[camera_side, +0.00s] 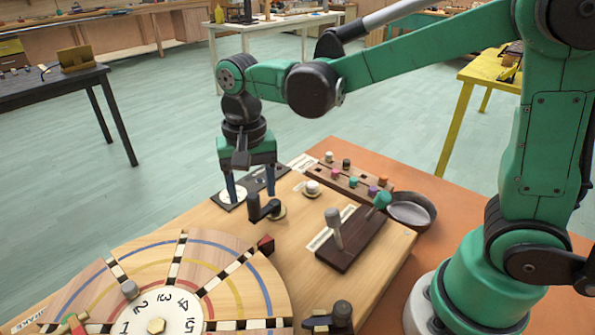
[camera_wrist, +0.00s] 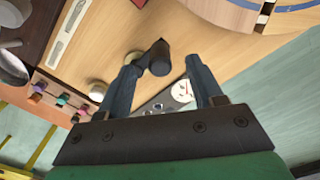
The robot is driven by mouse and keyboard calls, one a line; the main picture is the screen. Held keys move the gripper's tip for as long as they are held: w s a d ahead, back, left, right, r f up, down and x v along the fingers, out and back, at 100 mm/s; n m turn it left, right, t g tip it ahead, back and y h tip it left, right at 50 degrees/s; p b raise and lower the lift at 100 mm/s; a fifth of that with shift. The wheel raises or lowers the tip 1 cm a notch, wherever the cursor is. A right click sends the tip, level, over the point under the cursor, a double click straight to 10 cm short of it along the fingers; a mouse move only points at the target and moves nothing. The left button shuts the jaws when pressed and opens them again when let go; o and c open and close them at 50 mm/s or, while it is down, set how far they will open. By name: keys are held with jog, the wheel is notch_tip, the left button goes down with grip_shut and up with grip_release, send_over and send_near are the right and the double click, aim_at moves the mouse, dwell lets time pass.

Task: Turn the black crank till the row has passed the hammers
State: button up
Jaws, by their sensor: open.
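The black crank (camera_side: 265,210) stands on the wooden board, with a dark upright handle and a cream hub at its right. In the wrist view the crank (camera_wrist: 158,57) shows between my two fingertips, and one finger partly covers its arm. My gripper (camera_side: 250,189) is open, pointing down just behind the crank in the side view; its fingers also show in the wrist view (camera_wrist: 162,66). Whether either finger touches the crank I cannot tell. A round wooden wheel (camera_side: 235,280) with checkered radial bars and a numbered white dial lies at the front left. I cannot pick out the hammers.
A dark block with a grey-knobbed lever (camera_side: 334,225) and a green knob (camera_side: 382,199) stands right of the crank. A peg rack (camera_side: 362,190) and a metal bowl (camera_side: 412,208) lie behind it. Another dark knob (camera_side: 341,311) is at the front. A dark plate with a white dial (camera_wrist: 183,91) lies behind the crank.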

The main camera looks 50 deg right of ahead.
jog(key=shift+f, duration=1.4)
grip_shut()
